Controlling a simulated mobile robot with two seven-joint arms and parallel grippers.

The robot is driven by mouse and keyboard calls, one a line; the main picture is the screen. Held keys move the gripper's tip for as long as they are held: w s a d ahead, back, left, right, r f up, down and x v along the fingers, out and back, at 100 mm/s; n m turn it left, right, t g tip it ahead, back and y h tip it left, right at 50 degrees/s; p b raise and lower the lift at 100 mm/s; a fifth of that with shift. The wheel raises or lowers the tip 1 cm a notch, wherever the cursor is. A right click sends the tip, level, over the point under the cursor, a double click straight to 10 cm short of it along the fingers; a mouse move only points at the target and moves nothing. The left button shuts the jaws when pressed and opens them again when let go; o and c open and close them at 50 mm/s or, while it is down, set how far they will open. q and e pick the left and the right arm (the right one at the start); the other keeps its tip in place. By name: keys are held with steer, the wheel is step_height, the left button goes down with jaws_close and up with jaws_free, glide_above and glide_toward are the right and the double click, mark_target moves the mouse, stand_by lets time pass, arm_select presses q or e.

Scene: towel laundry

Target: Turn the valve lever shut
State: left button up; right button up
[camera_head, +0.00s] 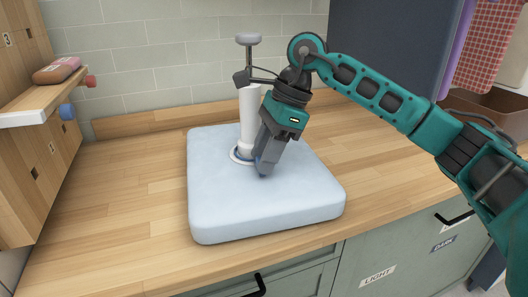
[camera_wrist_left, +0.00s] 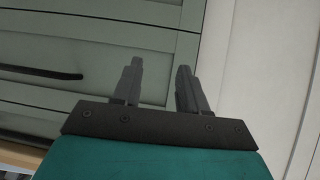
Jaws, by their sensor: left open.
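A light-blue padded slab (camera_head: 220,205) lies on the wooden counter. A white upright cylinder (camera_head: 247,120) stands on it, with a thin rod and grey knob (camera_head: 248,39) above. A white disc with a blue ring (camera_head: 238,155) surrounds its base. I cannot make out a separate valve lever; my right gripper may hide it. My right gripper (camera_head: 263,170) points down just right of the base, its fingertips at or close to the slab; whether they are apart or grip anything is unclear. My left gripper (camera_wrist_left: 158,80) is open and empty, facing a green cabinet front.
A wooden shelf (camera_head: 40,95) at the left carries a reddish-brown object (camera_head: 57,70), with a red knob (camera_head: 90,81) and blue knob (camera_head: 68,111). A brown bin (camera_head: 490,108) stands at the right. Cabinets below have dark handles (camera_head: 455,217). The counter left of the slab is clear.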

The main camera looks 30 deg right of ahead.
steer(key=shift+o, duration=1.2)
steer(key=shift+r, duration=0.1)
arm_select(q)
steer(key=shift+s+a+r+p, duration=0.15)
steer(key=shift+a+r+p, duration=0.2)
steer(key=shift+p, duration=0.4)
arm_select(e)
steer(key=v, duration=1.2)
steer(key=shift+d+r, duration=0.25)
steer(key=shift+r, duration=0.05)
